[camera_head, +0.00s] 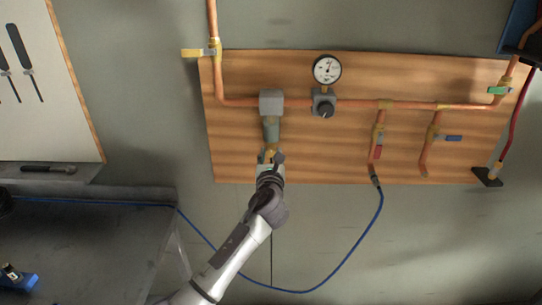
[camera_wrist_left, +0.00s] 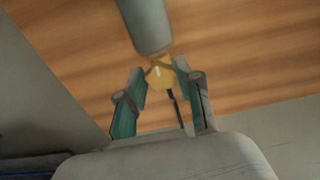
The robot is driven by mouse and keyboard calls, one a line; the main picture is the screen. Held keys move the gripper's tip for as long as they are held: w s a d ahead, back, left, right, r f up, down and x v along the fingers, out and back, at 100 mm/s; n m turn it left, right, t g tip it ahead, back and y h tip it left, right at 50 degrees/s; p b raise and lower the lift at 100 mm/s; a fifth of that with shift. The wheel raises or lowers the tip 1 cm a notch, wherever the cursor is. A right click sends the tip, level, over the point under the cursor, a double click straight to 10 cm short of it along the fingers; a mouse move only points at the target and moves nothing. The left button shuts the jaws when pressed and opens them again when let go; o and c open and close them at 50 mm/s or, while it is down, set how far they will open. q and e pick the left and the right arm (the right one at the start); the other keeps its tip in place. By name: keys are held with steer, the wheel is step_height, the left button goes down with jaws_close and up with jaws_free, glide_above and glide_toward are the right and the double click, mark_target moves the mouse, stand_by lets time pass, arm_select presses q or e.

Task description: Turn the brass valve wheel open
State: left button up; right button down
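The brass valve wheel (camera_head: 269,154) is a small yellow piece at the lower end of a grey cylindrical bowl (camera_head: 271,131) on the wooden board. In the left wrist view the brass piece (camera_wrist_left: 159,76) sits between the tips of my left gripper (camera_wrist_left: 161,84), under the grey bowl. The green-padded fingers stand on both sides of it, close to its edges. Whether both pads press on it cannot be told. In the head view my left gripper (camera_head: 269,163) comes up from below and partly hides the wheel. My right gripper is not in view.
The wooden board (camera_head: 340,155) carries copper pipes, a round gauge (camera_head: 327,69), a dark knob (camera_head: 325,110), and red (camera_head: 377,152), blue (camera_head: 453,138) and green (camera_head: 498,90) handles. A blue hose (camera_head: 352,253) hangs below. A dark bench (camera_head: 90,245) stands at lower left.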

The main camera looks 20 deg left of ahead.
arm_select(q)
jaws_close()
steer(key=shift+n, duration=0.3)
steer(key=n, duration=0.3)
steer(key=shift+a+f+n+b, duration=0.1)
steer(key=shift+n+b, duration=0.3)
steer(key=shift+n, duration=1.2)
steer(key=o, duration=0.8)
jaws_free()
